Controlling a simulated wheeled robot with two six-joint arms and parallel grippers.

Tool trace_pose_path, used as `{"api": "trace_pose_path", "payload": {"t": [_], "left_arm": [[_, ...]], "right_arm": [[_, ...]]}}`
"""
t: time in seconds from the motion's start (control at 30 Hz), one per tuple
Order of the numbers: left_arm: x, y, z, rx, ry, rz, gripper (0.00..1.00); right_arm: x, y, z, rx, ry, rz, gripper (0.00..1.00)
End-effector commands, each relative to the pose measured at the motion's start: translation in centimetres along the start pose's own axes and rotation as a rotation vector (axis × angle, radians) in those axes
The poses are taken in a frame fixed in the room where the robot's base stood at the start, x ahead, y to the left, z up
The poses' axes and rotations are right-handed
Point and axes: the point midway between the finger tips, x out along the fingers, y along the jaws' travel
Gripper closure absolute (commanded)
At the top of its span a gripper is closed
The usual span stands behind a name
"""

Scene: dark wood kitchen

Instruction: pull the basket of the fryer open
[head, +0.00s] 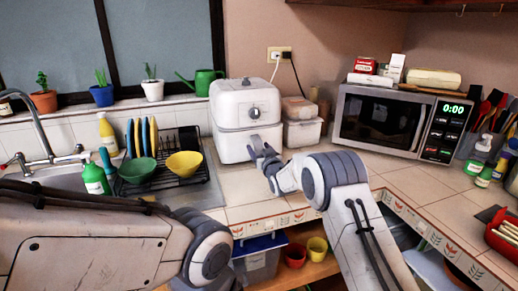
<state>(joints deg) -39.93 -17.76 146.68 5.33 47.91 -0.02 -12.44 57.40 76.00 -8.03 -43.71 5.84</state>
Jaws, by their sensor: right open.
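The white fryer (232,105) stands upright on the tiled counter, left of the microwave, with a dark dial on its front. Its basket (233,146) is the lower front part and looks closed against the body. My right gripper (259,147) is open at the basket's right front side. The fingers overlap the place where the handle would be, so I cannot tell whether they touch it or are around it. My left arm comes in from the lower left, and its gripper is not visible.
A dish rack (165,178) with bowls and plates stands left of the fryer. The counter strip (240,192) in front of the fryer is free. A watering can (207,82) is on the sill behind.

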Motion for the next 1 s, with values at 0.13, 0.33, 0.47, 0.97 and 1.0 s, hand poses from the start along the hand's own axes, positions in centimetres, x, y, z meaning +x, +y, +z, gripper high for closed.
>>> {"api": "trace_pose_path", "payload": {"t": [0.13, 0.33, 0.47, 0.97, 1.0], "left_arm": [[0.0, 0.0, 0.0, 0.0, 0.0, 0.0, 0.5], [0.0, 0.0, 0.0, 0.0, 0.0, 0.0, 0.5], [0.0, 0.0, 0.0, 0.0, 0.0, 0.0, 0.5], [0.0, 0.0, 0.0, 0.0, 0.0, 0.0, 0.5], [0.0, 0.0, 0.0, 0.0, 0.0, 0.0, 0.5]], "right_arm": [[0.06, -0.03, 0.01, 0.0, 0.0, 0.0, 0.3], [0.04, -0.02, 0.01, 0.0, 0.0, 0.0, 0.68], [0.03, -0.02, 0.0, 0.0, 0.0, 0.0, 1.0], [0.02, -0.03, -0.02, -0.001, 0.0, -0.001, 1.0], [0.02, -0.03, -0.02, -0.001, 0.0, -0.001, 1.0]]}}
